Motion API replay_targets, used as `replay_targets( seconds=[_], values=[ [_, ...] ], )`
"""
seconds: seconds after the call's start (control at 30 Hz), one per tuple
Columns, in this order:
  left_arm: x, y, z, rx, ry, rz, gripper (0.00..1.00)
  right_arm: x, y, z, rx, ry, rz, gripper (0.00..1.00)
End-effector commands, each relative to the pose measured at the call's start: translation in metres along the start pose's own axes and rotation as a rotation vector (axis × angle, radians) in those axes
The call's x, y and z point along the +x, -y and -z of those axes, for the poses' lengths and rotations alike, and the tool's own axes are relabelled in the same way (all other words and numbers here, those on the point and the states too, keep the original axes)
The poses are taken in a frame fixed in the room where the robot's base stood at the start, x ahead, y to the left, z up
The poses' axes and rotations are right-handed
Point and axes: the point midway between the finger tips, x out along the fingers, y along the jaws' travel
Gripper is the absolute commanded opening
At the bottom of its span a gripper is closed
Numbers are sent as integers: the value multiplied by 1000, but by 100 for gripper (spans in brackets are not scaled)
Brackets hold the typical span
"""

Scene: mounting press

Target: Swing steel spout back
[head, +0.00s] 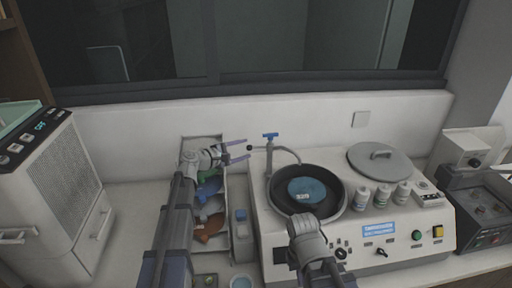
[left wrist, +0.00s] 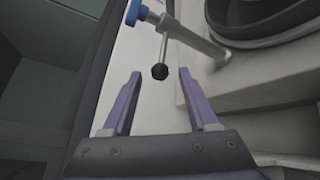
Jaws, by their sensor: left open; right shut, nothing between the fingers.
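The steel spout (head: 288,150) curves from the top of an upright post with a blue T-handle (head: 270,136) and reaches over the dark round bowl (head: 334,191). A thin rod with a black ball knob (head: 249,147) sticks out to the left of the post. My left gripper (head: 246,148) is open, with its purple fingers on either side of the knob. In the left wrist view the knob (left wrist: 160,71) sits between and slightly beyond the fingertips, touching neither finger visibly. My right gripper (head: 302,224) is shut and empty at the bowl's front rim.
A blue disc (head: 306,190) lies in the bowl. A grey lid (head: 380,160) and several white bottles (head: 382,195) stand right of it. A tray (head: 224,218) with coloured items lies under my left arm. The window wall is close behind.

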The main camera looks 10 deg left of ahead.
Motion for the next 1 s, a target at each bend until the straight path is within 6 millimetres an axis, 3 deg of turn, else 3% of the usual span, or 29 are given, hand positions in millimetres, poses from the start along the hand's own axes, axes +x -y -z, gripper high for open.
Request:
replay_targets(
  seconds=[0.4, 0.7, 1.0],
  values=[
    [61, 0, 1, 1, 1, 1, 59, 14, 1, 1, 1, 0, 0, 0],
    [65, 0, 0, 1, -1, 0, 59, 14, 1, 1, 1, 0, 0, 0],
    [65, 0, 0, 1, -1, 0, 28, 14, 1, 1, 1, 0, 0, 0]
  ],
)
